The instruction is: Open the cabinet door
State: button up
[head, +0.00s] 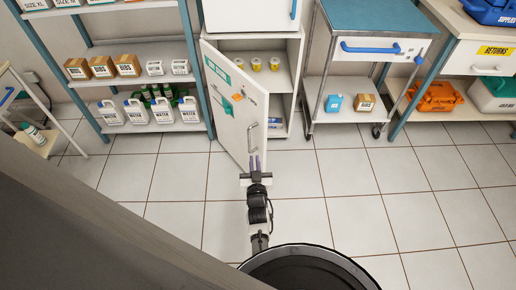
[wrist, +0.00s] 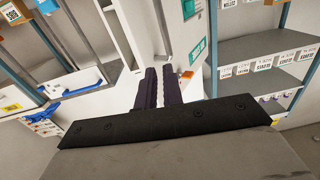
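The white cabinet door (head: 232,100), with a green label and small stickers, stands swung out from the white cabinet (head: 292,62). Shelves inside show. Its grey bar handle (head: 252,137) is near the door's free edge. My gripper (head: 254,158) is just below the handle in the head view, fingers pointing toward it. In the wrist view its two dark purple fingers (wrist: 166,70) lie close together with only a thin gap, and nothing shows between them. The door (wrist: 193,25) is behind them there. Whether the fingertips touch the door or handle is unclear.
A shelf rack (head: 150,88) with water jugs and boxes stands left of the cabinet. A steel cart (head: 330,75) with a blue handle stands to its right. The tiled floor (head: 330,190) in front is clear. A black round bin (head: 308,270) is at the bottom.

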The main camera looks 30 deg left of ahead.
jog(key=w+d+m+h, duration=0.1)
jog(key=w+d+m, duration=0.2)
jog(key=w+d+m+h, duration=0.2)
jog(key=d+m, duration=0.1)
jog(key=shift+w+f+p, duration=0.15)
jog(key=shift+w+p, duration=0.15)
jog(key=shift+w, duration=0.1)
grip_shut()
jog(key=w+d+r+m+g+y+p, duration=0.1)
jog(key=w+d+r+m+y, duration=0.1)
jog(key=r+m+y, duration=0.3)
jog(key=w+d+r+m+g+y, duration=0.1)
jog(key=w+d+r+m+y, duration=0.15)
jog(key=r, duration=0.45)
jog(key=w+a+m+p, duration=0.1)
jog(key=w+a+p, duration=0.2)
jog(key=a, duration=0.6)
jog(key=shift+w+a+f+h, duration=0.15)
jog(key=shift+w+a+h, duration=0.1)
jog(key=shift+w+h, duration=0.1)
